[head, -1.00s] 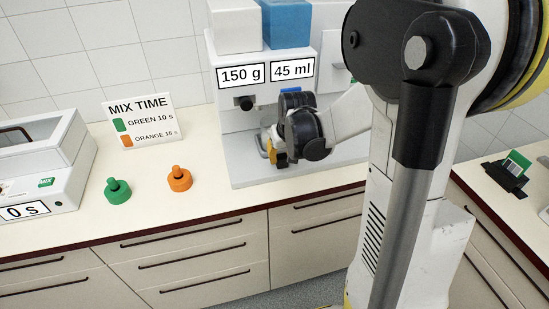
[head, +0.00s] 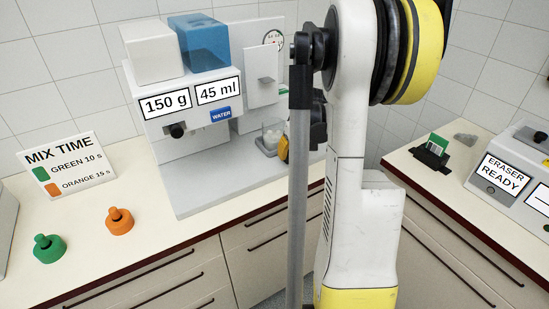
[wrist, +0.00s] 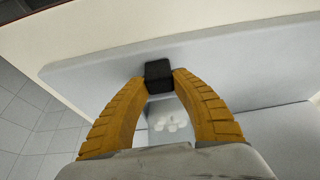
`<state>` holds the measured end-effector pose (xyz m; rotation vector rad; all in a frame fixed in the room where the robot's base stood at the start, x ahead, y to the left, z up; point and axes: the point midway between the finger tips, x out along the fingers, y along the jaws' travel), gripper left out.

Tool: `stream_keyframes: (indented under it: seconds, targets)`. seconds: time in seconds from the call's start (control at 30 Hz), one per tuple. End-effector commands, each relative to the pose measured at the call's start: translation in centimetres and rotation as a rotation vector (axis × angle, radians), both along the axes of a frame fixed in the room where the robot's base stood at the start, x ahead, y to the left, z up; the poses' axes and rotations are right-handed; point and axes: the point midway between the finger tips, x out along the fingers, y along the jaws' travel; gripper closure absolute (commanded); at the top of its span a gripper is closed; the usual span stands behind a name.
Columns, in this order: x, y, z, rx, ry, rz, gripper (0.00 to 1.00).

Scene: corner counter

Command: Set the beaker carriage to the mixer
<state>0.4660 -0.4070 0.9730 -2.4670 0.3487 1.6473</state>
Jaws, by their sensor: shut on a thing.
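The beaker carriage (head: 265,149) is a small grey carrier on the grey base plate, right of the blue WATER label. A clear beaker (head: 273,132) with white contents stands on it. My gripper (head: 284,149) is at its right side, partly hidden by my arm. In the wrist view the yellow fingers (wrist: 160,74) are closed on a black block (wrist: 159,76), which looks like the carriage's handle; white lumps (wrist: 170,122) show between the fingers. A white upright unit (head: 262,85) with a round dial stands behind the carriage; I cannot tell whether it is the mixer.
A white dispenser (head: 187,105) reads 150 g and 45 ml. A MIX TIME sign (head: 66,166) and green (head: 49,249) and orange (head: 119,222) knobbed pieces stand at left. An ERASER READY machine (head: 502,175) and a black card holder (head: 431,157) are on the right counter.

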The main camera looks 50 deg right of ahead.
Motion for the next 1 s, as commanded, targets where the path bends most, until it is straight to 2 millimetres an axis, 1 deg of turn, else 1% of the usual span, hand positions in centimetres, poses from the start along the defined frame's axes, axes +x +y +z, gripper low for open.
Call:
stream_keyframes:
  seconds: [0.1, 0.2, 0.67, 0.7, 0.73, 0.77, 1.0]
  targets:
    - [-0.5, -1.2, -0.1, 0.0, 0.003, -0.001, 1.0]
    - [-0.6, -1.7, -0.1, 0.001, 0.003, -0.001, 1.0]
    - [-0.7, -2.3, -0.1, -0.003, 0.002, -0.002, 1.0]
    - [-0.7, -2.3, -0.1, -0.003, 0.002, -0.002, 0.57]
    - [-0.7, -2.3, -0.1, -0.003, 0.002, -0.002, 0.48]
    - [-0.7, -2.2, -0.1, -0.002, 0.002, -0.001, 0.46]
    - [-0.6, -2.1, 0.0, -0.001, 0.001, 0.0, 0.46]
